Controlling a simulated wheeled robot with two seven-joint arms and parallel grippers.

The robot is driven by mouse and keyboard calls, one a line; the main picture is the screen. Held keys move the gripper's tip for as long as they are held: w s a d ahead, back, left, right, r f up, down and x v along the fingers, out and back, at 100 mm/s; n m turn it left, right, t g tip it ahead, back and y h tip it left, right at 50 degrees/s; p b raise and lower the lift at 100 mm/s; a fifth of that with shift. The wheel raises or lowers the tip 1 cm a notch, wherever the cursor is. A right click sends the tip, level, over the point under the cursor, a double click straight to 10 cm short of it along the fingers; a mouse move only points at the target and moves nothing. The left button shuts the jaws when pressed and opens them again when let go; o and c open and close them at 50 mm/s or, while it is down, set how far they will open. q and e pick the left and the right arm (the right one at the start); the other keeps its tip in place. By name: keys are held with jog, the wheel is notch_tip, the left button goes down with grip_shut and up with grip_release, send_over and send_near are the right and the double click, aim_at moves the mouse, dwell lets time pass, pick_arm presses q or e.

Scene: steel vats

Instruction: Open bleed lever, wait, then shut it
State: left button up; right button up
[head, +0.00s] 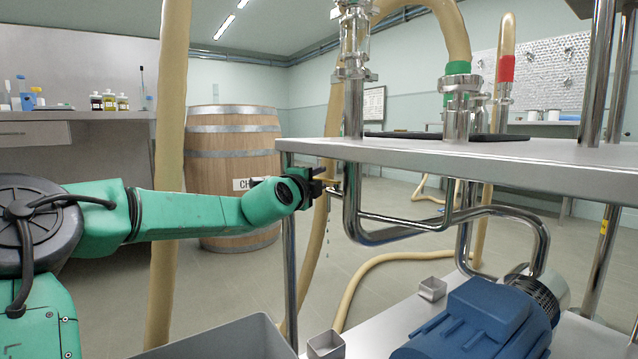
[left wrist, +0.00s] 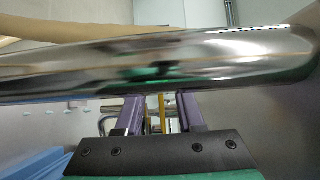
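My left gripper (head: 318,187) is beside the steel pipe under the edge of the steel table, at the small bleed fitting (head: 333,189). In the left wrist view its two purple fingers (left wrist: 160,112) stand apart, with a thin yellow piece, apparently the bleed lever (left wrist: 162,112), seen in the gap between them. I cannot tell whether either finger touches it, and the lever's exact angle is hidden. Drops of liquid (head: 327,232) fall below the fitting. The thick steel pipe (left wrist: 160,62) crosses the left wrist view in front of the fingers. My right gripper is not in view.
The steel table (head: 400,150) lies just above my left gripper. A blue pump motor (head: 480,325) sits on the lower shelf at right. Beige hoses (head: 171,150) hang and run over the floor. A wooden barrel (head: 232,160) stands behind my arm. A grey bin (head: 225,340) is below.

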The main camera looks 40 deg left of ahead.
pick_arm(q)
jog(key=shift+c, duration=0.3)
grip_shut()
dwell(1.1)
